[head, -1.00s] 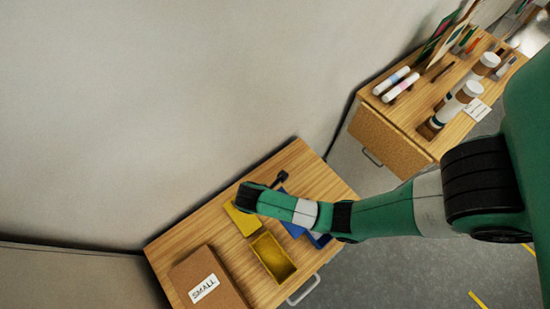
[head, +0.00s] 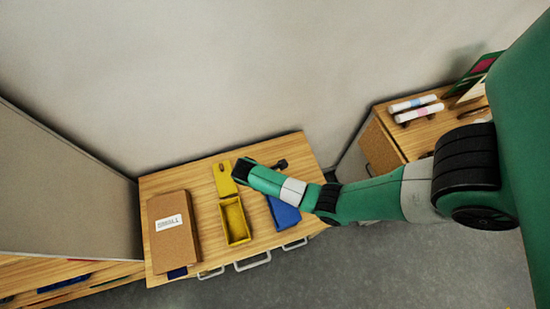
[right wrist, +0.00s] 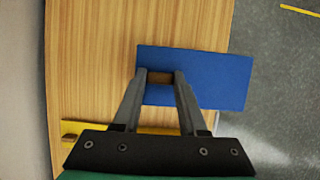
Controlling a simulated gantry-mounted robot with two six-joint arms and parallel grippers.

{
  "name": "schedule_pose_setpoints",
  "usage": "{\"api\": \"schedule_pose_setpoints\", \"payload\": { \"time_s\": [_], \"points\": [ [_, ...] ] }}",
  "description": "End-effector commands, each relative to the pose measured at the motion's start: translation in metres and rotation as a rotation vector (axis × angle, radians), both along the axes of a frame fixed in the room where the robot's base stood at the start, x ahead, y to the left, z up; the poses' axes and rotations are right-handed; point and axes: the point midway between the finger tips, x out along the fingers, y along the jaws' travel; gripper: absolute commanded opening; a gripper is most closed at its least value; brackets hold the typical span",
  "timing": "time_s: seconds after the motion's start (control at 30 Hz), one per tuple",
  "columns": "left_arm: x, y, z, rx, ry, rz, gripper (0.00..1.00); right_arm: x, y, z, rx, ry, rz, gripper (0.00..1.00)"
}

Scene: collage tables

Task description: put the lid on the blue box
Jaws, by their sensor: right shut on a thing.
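My right gripper (right wrist: 160,77) is shut on the small brown handle of a flat blue lid (right wrist: 215,80). In the right wrist view the lid's right end reaches past the table edge. In the head view, blue (head: 284,213) shows beside my right arm, right of the yellow box. I cannot tell whether this is the lid, the blue box or both. My forearm hides the fingertips and part of the blue there. Whether the lid touches a box beneath it cannot be told. My left gripper is not in view.
An open yellow box (head: 235,220) stands left of the blue, with a yellow lid (head: 223,180) behind it. A brown box marked SMALL (head: 174,230) is at the wooden table's (head: 200,178) left. A wall stands behind. Another table (head: 425,130) holds tubes at right.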

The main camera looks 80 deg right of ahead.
Motion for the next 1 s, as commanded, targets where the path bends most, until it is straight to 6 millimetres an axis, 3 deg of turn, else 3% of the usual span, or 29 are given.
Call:
{"api": "schedule_pose_setpoints", "payload": {
  "time_s": [0.33,0.8,1.0],
  "points": [
    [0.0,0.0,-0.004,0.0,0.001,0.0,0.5,0.0,-0.006,-0.003,-0.001,-0.004,-0.019,0.0],
    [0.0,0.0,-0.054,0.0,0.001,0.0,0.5,0.0,-0.006,-0.053,-0.001,-0.004,-0.019,0.0],
    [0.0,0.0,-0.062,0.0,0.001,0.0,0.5,0.0,-0.006,-0.061,-0.001,-0.005,-0.019,0.0]
  ]
}}
